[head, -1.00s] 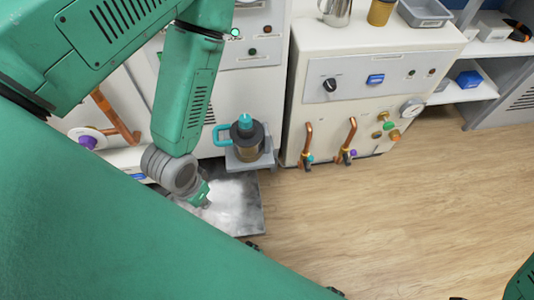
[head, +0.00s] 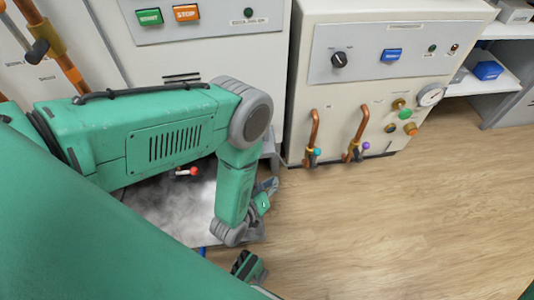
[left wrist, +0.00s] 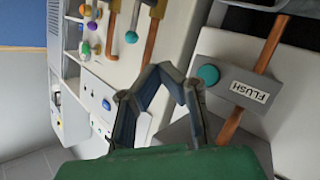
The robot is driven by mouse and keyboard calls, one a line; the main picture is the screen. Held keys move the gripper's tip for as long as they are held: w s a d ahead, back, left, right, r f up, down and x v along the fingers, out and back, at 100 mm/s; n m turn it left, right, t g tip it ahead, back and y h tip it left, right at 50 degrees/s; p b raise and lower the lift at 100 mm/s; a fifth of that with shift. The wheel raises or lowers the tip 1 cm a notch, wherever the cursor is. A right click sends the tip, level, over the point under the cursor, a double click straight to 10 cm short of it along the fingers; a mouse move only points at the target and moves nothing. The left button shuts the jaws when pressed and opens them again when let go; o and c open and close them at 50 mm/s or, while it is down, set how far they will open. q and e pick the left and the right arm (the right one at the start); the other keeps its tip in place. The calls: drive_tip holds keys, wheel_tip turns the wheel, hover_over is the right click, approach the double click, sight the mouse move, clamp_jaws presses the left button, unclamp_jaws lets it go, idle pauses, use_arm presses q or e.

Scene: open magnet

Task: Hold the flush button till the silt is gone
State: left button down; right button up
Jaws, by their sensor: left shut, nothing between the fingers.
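My left gripper (head: 266,190) hangs low in front of the white cabinets in the head view, at the right edge of the grey tray (head: 160,208). Pale cloudy silt (head: 182,212) covers much of the tray. In the left wrist view my left gripper (left wrist: 160,70) has its fingertips together with nothing between them. The round teal flush button (left wrist: 208,74) sits on a grey plate beside the FLUSH label (left wrist: 248,92), right of the fingers and apart from them in the picture. My arm hides the button in the head view.
The right cabinet (head: 390,80) carries copper pipes with valves (head: 312,140), a blue button (head: 391,55) and a gauge (head: 430,95). A red-tipped lever (head: 187,172) shows behind my arm. The wooden floor (head: 430,220) at right is clear.

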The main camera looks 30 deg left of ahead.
use_arm(q)
drive_tip(key=shift+a, duration=0.15)
drive_tip(key=w+a+b, duration=0.2)
drive_tip(key=w+a, duration=0.3)
drive_tip(key=w, duration=0.2)
drive_tip(key=shift+a, duration=0.2)
drive_tip(key=shift+w, duration=0.1)
idle(1.4)
drive_tip(key=shift+w+a, duration=0.25)
